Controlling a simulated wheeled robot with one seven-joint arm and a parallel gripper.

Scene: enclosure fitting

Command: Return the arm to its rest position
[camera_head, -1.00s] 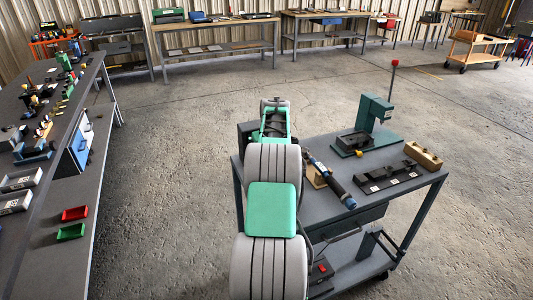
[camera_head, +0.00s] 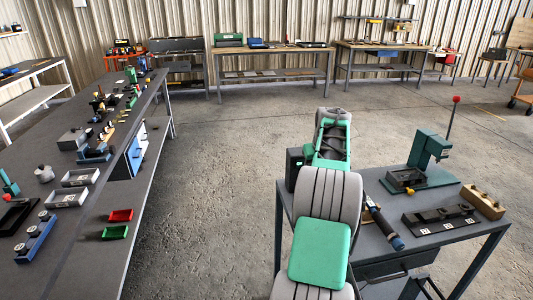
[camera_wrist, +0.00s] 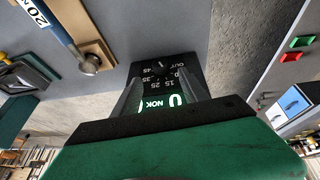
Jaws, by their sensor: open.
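My arm (camera_head: 320,255), grey and green, reaches forward from the bottom of the head view over the left side of the cart (camera_head: 375,240). My gripper's fingers are hidden behind it there. In the wrist view my gripper (camera_wrist: 163,100) is open, with grey fingers apart and nothing seen held. Between and beyond the fingers is a black box with a numbered dial and a lit green display (camera_wrist: 160,82). A black box (camera_head: 295,167) also shows just left of my arm in the head view.
The long bench (camera_head: 85,225) at left holds parts and red (camera_head: 121,215) and green bins. Open floor lies between bench and cart.

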